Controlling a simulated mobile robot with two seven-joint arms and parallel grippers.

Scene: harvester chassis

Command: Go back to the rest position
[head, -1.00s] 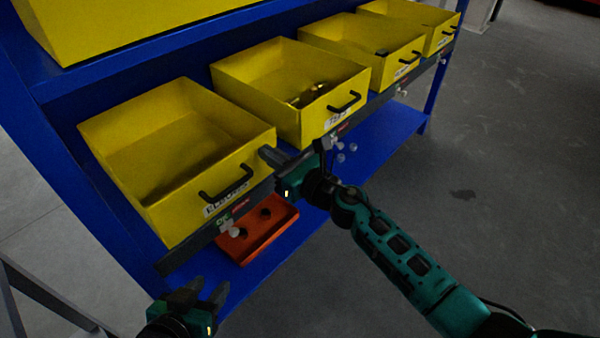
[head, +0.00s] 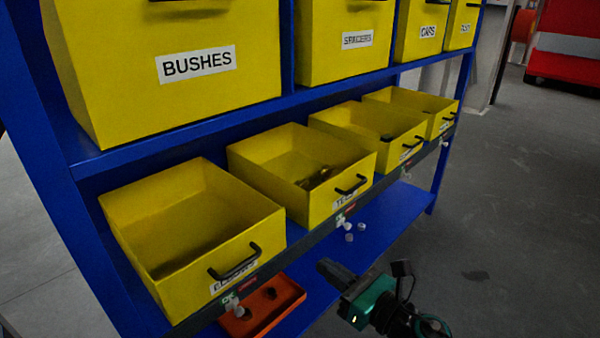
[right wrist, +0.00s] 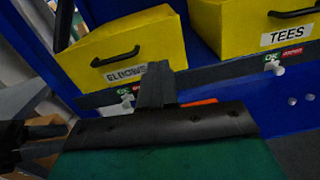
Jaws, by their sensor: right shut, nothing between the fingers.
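My right gripper (head: 335,276) is in the lower middle of the head view, in front of the blue rack's lower shelf. It is shut and empty, its dark fingers pointing up and left toward the bins. In the right wrist view its dark fingers (right wrist: 156,85) stand together in front of the yellow elbows bin (right wrist: 125,50). I cannot make out my left gripper in the head view. Dark shapes at the left edge of the right wrist view are too unclear to name.
The blue rack (head: 190,133) holds an upper row of yellow bins, including bushes (head: 120,95), and a lower row with elbows (head: 140,200) and tees (head: 270,150). An orange tray (head: 285,290) lies on the lower shelf. Open grey floor (head: 520,240) is on the right.

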